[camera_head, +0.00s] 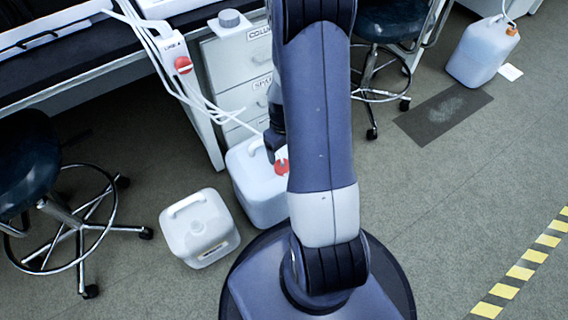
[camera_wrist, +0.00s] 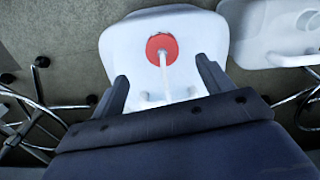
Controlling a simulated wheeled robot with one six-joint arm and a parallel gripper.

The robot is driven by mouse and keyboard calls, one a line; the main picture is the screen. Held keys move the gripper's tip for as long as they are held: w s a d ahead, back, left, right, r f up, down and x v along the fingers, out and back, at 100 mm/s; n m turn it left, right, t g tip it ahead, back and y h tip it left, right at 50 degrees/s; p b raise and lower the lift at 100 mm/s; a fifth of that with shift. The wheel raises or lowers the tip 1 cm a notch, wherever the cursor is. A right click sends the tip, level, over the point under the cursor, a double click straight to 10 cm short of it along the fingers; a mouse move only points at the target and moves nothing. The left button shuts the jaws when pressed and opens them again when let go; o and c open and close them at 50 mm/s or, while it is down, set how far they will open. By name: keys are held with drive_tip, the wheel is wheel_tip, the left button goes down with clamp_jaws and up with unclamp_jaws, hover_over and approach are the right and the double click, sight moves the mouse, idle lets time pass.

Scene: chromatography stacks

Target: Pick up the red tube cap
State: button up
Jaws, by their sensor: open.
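The red tube cap (camera_head: 281,167) sits on top of a white canister (camera_head: 262,196) on the floor, partly hidden behind my arm in the head view. In the wrist view the red cap (camera_wrist: 155,42) is a round disc on the canister (camera_wrist: 122,44), with a thin white tube running from its middle toward my gripper. My gripper (camera_wrist: 163,78) is open and empty. Its two fingers stand apart on either side of the tube, and the cap lies beyond their tips. In the head view my gripper (camera_head: 275,150) is close to the cap, mostly hidden by my arm.
A second white canister (camera_head: 199,228) stands beside the first. A bench post (camera_head: 186,97) with a red knob (camera_head: 183,65) and loose white tubes is behind, beside drawers (camera_head: 240,62). Stools (camera_head: 65,215) stand left and behind. The floor at right is mostly clear.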

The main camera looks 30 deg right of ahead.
sight(282, 160)
drive_tip(key=f+b, duration=0.1)
drive_tip(key=f, duration=0.2)
drive_tip(key=f+b, duration=0.1)
drive_tip(key=f, duration=0.2)
drive_tip(key=f+b, duration=0.1)
drive_tip(key=f, duration=0.2)
drive_tip(key=shift+w+a+b, duration=0.15)
drive_tip(key=shift+w+b, duration=0.1)
drive_tip(key=shift+b, duration=0.15)
drive_tip(key=shift+r, duration=0.1)
drive_tip(key=c, duration=1.1)
drive_tip(key=shift+r, duration=0.1)
